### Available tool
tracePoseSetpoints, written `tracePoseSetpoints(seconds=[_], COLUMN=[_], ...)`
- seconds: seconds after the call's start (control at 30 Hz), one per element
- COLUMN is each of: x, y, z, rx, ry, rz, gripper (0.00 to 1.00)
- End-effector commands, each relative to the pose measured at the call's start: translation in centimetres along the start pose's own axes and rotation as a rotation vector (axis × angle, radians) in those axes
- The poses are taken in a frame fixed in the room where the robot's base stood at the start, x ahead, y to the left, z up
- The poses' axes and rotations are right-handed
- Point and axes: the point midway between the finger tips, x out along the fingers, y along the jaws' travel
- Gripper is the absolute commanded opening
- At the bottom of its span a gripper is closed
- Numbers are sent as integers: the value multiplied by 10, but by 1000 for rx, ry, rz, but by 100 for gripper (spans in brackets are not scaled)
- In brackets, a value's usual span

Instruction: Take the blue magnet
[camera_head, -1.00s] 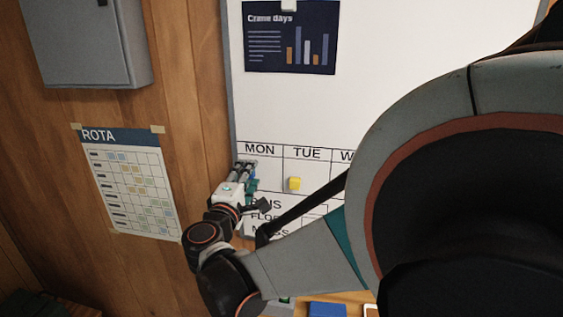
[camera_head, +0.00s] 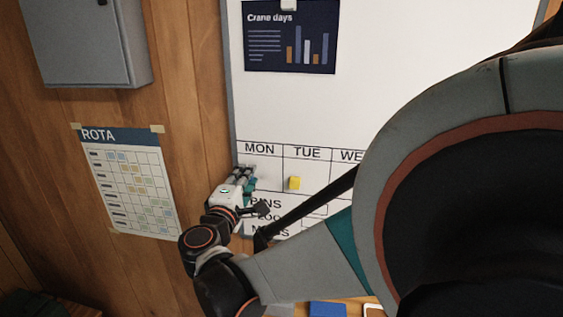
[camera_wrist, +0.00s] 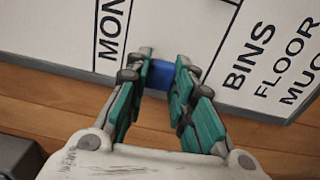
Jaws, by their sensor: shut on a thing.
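The blue magnet (camera_wrist: 160,74) sits between the fingertips of my gripper (camera_wrist: 163,72) in the wrist view, with a finger against each side. My gripper is shut on it. In the head view my gripper (camera_head: 246,175) is at the lower left of the whiteboard (camera_head: 395,50), under the MON heading, and its fingers hide the magnet there. I cannot tell whether the magnet still touches the board.
A yellow magnet (camera_head: 294,183) is on the board under TUE, right of my gripper. A dark chart poster (camera_head: 290,36) hangs above. A ROTA sheet (camera_head: 130,180) and a grey cabinet (camera_head: 90,40) are on the wooden wall to the left. A blue item (camera_head: 327,309) lies below the board.

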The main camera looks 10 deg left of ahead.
Motion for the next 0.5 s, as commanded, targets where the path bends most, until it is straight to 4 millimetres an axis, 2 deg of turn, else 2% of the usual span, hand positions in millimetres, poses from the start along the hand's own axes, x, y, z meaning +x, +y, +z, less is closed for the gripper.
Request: tracePoseSetpoints(seconds=[0.5], x=[-19], y=[0], z=[0], rx=[0], ry=[1], rz=[0], gripper=[0])
